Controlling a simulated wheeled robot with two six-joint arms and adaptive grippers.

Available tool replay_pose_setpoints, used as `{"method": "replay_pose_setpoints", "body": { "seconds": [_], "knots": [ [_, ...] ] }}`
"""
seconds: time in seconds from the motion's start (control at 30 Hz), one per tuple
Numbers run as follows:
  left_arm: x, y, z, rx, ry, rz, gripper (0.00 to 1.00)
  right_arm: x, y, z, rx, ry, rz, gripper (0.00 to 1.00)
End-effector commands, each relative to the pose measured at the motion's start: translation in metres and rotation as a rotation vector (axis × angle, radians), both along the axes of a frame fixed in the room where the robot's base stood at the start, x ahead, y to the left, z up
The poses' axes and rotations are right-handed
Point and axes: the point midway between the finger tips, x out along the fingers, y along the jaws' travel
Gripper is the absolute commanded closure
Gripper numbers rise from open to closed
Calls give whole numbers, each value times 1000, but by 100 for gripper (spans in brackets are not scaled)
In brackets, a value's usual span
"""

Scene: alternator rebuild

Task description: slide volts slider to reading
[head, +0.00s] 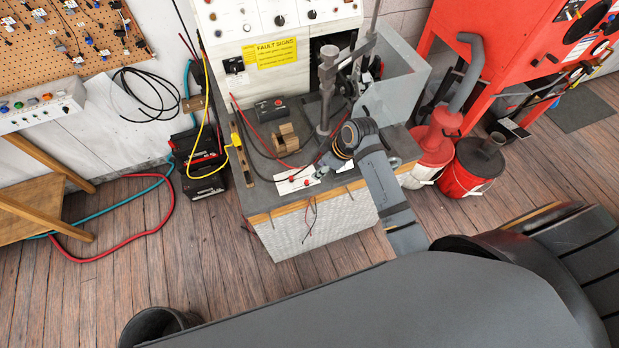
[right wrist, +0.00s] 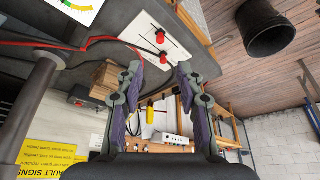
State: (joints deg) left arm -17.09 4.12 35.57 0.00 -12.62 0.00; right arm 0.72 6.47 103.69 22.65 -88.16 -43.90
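A white slider plate (head: 298,181) with red knobs lies at the front edge of the grey bench. In the right wrist view the plate (right wrist: 140,30) carries two red knobs on dark stems, an upper one (right wrist: 160,37) and a lower one (right wrist: 163,54). Their labels are too small to read, so I cannot tell which is volts. My right gripper (head: 325,168) is just right of the plate. In the right wrist view its fingers (right wrist: 160,72) are apart with nothing between them, below the knobs in the picture. Part of a coloured dial (right wrist: 75,8) shows at the top left. My left gripper is not in view.
A metal post (head: 326,90) stands behind my right gripper. Wooden blocks (head: 286,139), a dark box with a red button (head: 271,108) and a yellow-handled tool (head: 237,138) are on the bench. Red and black leads cross it and hang over its front.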

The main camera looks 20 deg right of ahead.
Motion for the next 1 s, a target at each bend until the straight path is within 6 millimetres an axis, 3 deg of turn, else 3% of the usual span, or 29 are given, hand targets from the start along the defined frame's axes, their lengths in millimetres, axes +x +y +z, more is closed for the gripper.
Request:
{"method": "replay_pose_setpoints", "body": {
  "seconds": [0.17, 0.4, 0.6, 1.0],
  "knots": [
    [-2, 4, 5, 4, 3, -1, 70, 3, 4, -12, 1, 4, -5, 63],
    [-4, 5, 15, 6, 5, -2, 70, 16, 18, -59, 1, 5, -5, 63],
    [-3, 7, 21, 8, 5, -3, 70, 24, 26, -87, -1, 3, -5, 63],
    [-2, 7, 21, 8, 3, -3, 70, 26, 29, -98, -2, 1, -4, 63]
  ]
}}
